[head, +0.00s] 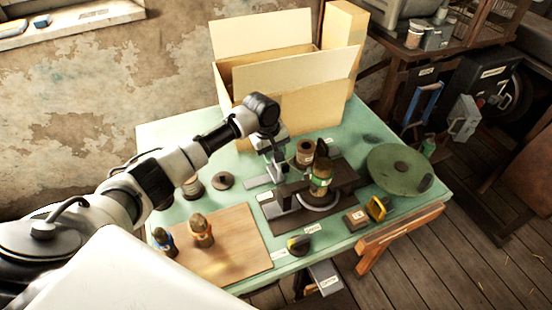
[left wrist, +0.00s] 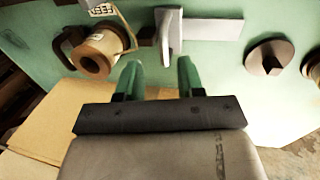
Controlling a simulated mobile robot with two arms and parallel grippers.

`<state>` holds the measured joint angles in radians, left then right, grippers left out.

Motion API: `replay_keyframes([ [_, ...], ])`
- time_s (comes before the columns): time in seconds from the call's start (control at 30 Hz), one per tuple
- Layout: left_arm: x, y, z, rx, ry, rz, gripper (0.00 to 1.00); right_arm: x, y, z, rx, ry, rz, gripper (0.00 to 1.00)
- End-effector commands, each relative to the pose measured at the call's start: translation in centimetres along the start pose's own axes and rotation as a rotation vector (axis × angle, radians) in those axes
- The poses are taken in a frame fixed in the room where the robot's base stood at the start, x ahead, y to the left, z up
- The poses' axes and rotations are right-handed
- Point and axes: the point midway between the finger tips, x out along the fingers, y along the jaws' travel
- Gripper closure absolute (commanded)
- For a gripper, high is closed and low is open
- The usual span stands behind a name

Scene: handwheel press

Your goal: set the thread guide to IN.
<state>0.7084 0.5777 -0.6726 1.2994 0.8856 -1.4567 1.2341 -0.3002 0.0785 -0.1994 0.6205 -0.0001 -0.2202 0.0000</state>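What looks like the thread guide is a grey metal upright tab (left wrist: 168,38) on a flat grey strip (left wrist: 213,26) in the left wrist view. The strip also shows in the head view (head: 257,182), left of the dark press base. My left gripper (left wrist: 159,75) is open, its two green fingers empty and pointing toward the tab. The tab lies just beyond the fingertips, roughly between them; I cannot tell whether they touch. In the head view the left gripper (head: 271,152) is partly hidden by its own wrist. No IN marking is readable. My right gripper is not in view.
A brown spool (left wrist: 97,50) stands close beside the fingers. An open cardboard box (head: 300,112) is behind the arm. A green disc (head: 395,172) is at right, a wooden board (head: 228,248) in front.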

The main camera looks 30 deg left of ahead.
Motion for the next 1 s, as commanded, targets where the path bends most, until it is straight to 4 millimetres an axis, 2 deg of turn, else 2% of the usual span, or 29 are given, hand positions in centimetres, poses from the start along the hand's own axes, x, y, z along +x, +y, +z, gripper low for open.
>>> replay_keyframes([
  [0.2,-4.3,0.1,0.0,0.002,0.002,0.004,0.62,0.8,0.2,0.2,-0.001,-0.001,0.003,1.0],
  [0.4,-6.6,0.1,0.0,0.001,0.0,0.001,0.62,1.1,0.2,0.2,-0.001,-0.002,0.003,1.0],
  [1.0,-7.0,0.1,0.0,0.0,0.0,0.001,0.62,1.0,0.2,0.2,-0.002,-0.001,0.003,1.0],
])
